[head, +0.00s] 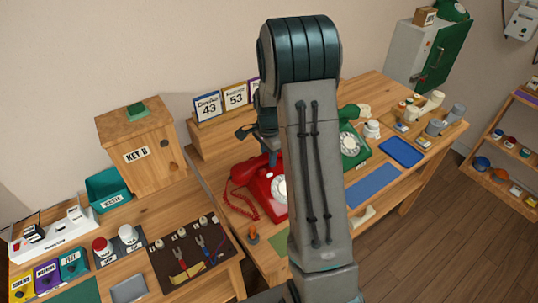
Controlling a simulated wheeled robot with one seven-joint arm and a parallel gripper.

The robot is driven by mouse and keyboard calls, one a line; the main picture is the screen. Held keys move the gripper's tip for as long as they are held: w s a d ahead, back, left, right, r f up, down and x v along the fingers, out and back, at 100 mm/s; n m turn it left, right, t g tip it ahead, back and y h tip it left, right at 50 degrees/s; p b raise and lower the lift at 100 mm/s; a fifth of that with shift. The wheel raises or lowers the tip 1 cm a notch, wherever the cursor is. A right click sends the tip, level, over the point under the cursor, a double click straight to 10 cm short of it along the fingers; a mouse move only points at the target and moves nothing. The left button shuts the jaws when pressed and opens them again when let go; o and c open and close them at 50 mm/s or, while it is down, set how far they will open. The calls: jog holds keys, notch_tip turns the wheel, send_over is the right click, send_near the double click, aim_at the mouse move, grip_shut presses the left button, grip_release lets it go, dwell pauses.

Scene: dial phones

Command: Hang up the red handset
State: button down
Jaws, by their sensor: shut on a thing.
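The red phone (267,197) stands on the wooden desk, with its pale dial partly hidden behind my arm. The red handset (243,171) shows at the top left of the phone, and a coiled red cord hangs at the phone's left. My gripper (270,153) is just above the phone, pointing down, shut on the red handset. My arm covers much of the gripper and the handset's right part. I cannot tell whether the handset touches its cradle.
A green phone (352,148) stands right of my arm. A wooden KEY B box (137,150), a teal bin (108,190) and number cards (208,107) stand to the left and behind. A blue tray (401,152) and a blue mat (374,186) lie to the right.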

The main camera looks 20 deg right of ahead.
jog(key=shift+f, duration=0.2)
jog(key=c, duration=1)
grip_release()
notch_tip(320, 180, up, 14)
jog(key=shift+f+b, duration=0.1)
jog(key=shift+b, duration=0.6)
